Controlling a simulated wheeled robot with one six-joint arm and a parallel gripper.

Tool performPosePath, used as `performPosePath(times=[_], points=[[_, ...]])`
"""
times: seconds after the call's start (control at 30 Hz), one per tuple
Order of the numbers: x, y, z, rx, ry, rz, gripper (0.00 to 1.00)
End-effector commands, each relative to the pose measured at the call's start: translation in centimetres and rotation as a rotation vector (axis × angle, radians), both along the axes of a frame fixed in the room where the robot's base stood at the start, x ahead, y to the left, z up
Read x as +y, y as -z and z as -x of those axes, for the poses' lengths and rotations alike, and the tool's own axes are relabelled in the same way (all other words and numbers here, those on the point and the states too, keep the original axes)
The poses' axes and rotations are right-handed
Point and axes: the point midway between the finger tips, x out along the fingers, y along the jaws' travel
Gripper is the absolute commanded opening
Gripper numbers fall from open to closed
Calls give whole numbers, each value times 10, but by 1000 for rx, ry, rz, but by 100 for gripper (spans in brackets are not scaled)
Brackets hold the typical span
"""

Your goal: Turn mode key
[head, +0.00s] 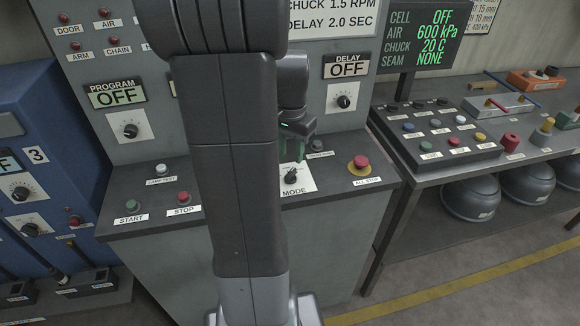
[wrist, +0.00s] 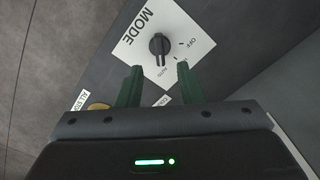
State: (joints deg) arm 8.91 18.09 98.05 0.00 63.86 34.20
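The mode key is a small black knob (head: 291,176) on a white plate marked MODE on the sloping grey console. In the wrist view the black knob (wrist: 159,44) shows near the top middle. My gripper (wrist: 159,70) is open and empty, with a green finger to each side just short of the knob. In the head view my gripper (head: 294,152) hangs over the plate.
A red ALL STOP button (head: 359,165) sits right of the plate. A red STOP button (head: 183,197), a green START button (head: 132,205) and a LAMP TEST button (head: 161,169) are to the left. The upright panel with its DELAY knob (head: 344,101) rises behind.

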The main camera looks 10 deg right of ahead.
Motion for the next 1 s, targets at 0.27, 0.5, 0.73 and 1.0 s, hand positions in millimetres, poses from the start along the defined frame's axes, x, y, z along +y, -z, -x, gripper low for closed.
performPosePath(times=[0.27,0.5,0.73,1.0], points=[[0,49,1,4,-1,-1,34],[0,63,0,0,-1,0,34],[0,63,0,0,-1,0,34],[0,63,0,0,-1,0,0]])
